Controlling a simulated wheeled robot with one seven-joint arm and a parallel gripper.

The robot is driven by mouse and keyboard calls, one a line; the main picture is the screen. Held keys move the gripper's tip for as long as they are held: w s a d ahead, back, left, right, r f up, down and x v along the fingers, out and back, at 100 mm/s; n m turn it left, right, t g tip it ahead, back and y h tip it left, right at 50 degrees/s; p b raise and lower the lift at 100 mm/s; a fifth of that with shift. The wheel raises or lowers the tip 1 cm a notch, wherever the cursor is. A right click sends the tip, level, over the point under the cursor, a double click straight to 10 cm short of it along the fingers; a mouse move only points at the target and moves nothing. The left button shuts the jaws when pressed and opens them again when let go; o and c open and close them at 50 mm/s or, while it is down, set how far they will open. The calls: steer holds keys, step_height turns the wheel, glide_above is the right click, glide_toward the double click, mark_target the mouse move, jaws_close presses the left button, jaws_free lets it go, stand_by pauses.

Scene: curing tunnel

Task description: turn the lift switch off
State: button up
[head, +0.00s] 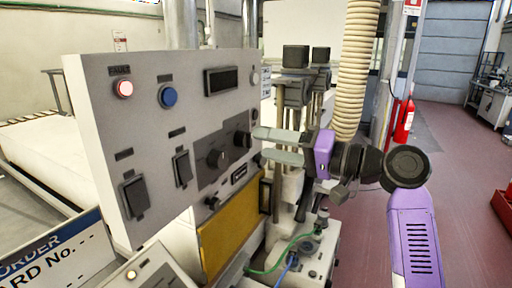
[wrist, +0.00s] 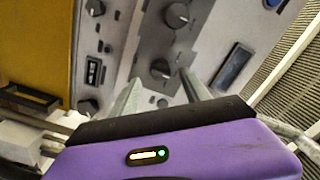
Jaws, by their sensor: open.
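The grey control panel (head: 190,110) stands at the left in the head view. My gripper (head: 260,144) is open and empty at the panel's right edge. In the wrist view its fingertips (wrist: 160,85) straddle the line to the right knob (wrist: 160,70), with no clear contact.
A yellow panel (head: 228,228) is below. A ribbed hose (head: 358,60) hangs behind my gripper.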

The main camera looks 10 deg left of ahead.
steer(key=v, duration=0.3)
steer(key=shift+s+d+b, duration=0.1)
steer(key=shift+d+b, duration=0.1)
steer(key=shift+b, duration=0.1)
